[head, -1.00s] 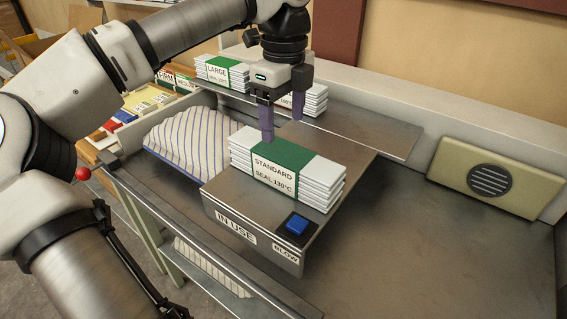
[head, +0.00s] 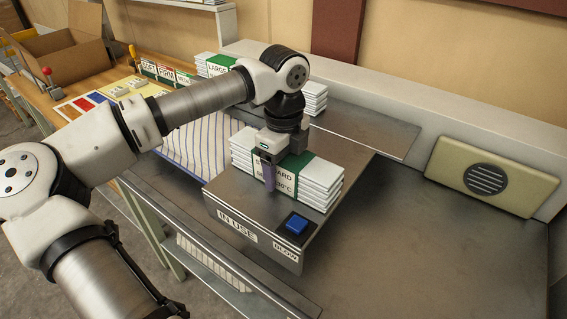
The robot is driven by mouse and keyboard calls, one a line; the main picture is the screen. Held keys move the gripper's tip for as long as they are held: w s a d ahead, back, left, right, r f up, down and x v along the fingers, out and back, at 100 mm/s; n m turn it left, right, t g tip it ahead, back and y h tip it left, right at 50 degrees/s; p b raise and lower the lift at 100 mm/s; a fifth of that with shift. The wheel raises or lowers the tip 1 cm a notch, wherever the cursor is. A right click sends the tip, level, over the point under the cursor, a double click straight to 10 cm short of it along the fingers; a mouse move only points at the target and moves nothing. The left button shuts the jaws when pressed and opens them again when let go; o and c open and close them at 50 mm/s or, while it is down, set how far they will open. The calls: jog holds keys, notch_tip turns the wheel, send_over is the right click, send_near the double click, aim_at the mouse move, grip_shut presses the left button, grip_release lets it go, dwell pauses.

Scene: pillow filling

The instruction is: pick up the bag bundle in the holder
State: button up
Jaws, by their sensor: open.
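The bag bundle (head: 318,183), a stack of white folded bags with a green band reading partly "...ARD", lies flat on the metal holder (head: 215,203) marked "IN USE" and "BLOW". My gripper (head: 279,165) is open and pointing down at the bundle's middle, over the green band. One purple finger stands in front of the bundle's near side. The other finger is hidden, so I cannot tell whether it is behind the bundle. I cannot tell whether the visible finger touches the bags.
A blue button (head: 297,224) is on the holder's front right. A "LARGE" bundle (head: 213,64) and other white bags sit on the back ledge. A striped pillow cover (head: 190,148) lies left of the holder. A grille panel (head: 486,178) is at right. The right worktop is clear.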

jog(key=c, duration=1)
jog(key=shift+r, duration=0.1)
jog(key=shift+c, duration=0.2)
